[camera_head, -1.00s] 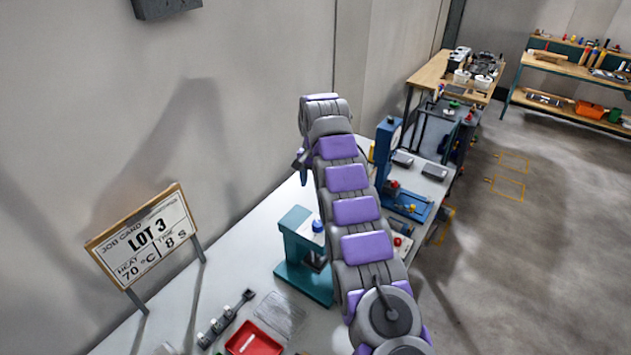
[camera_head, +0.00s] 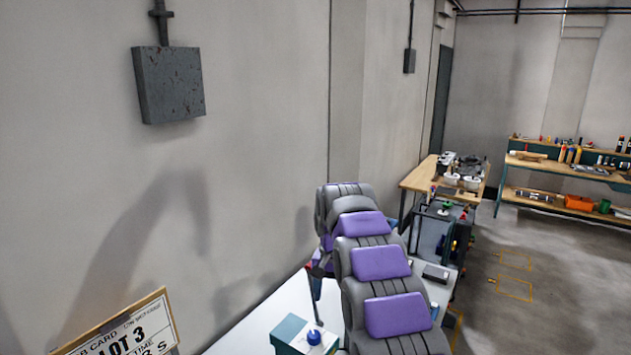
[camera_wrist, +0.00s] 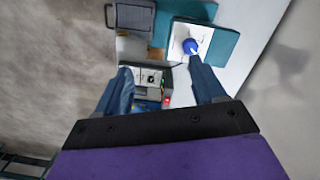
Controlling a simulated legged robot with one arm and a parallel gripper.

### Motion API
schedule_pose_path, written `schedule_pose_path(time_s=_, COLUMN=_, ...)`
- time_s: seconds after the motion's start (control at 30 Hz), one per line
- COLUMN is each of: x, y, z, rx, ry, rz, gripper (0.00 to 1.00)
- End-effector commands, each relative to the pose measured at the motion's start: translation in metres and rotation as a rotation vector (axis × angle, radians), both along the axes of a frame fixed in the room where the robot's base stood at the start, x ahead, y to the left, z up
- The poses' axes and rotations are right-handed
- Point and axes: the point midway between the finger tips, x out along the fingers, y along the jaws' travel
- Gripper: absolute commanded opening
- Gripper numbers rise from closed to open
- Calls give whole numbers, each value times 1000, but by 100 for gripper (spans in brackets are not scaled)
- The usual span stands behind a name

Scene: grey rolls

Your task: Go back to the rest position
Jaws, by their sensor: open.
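My gripper (camera_wrist: 160,88) shows in the wrist view with its two dark blue fingers spread apart and nothing between them. Below and beyond the fingers is a grey device with a black knob and a red button (camera_wrist: 151,80). A teal press with a blue knob (camera_wrist: 192,46) stands just beyond the right finger. The teal press (camera_head: 306,337) shows at the bottom edge, left of my arm.
A job card board reading LOT 3 (camera_head: 122,337) stands at lower left. A grey box (camera_head: 170,84) hangs on the wall. A wooden bench (camera_head: 428,176) and a shelf bench (camera_head: 560,165) stand at the back right.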

Motion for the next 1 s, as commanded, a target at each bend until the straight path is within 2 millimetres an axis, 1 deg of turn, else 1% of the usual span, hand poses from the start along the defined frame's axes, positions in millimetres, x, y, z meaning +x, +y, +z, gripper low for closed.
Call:
schedule_pose_path(time_s=0.03, x=-13, y=-6, z=1, rx=0, ry=5, rz=5, gripper=70)
schedule_pose_path(time_s=0.17, x=-43, y=-18, z=5, rx=1, ry=13, rz=29, gripper=70)
schedule_pose_path(time_s=0.23, x=-61, y=-24, z=7, rx=0, ry=18, rz=42, gripper=70)
schedule_pose_path(time_s=0.37, x=-97, y=-37, z=6, rx=1, ry=32, rz=64, gripper=70)
schedule_pose_path(time_s=0.5, x=-138, y=-48, z=2, rx=4, ry=40, rz=90, gripper=70)
schedule_pose_path(time_s=0.7, x=-202, y=-64, z=-11, rx=7, ry=54, rz=124, gripper=70)
schedule_pose_path(time_s=0.97, x=-292, y=-80, z=-43, rx=14, ry=77, rz=170, gripper=70)
schedule_pose_path(time_s=1.0, x=-307, y=-82, z=-49, rx=16, ry=81, rz=177, gripper=70)
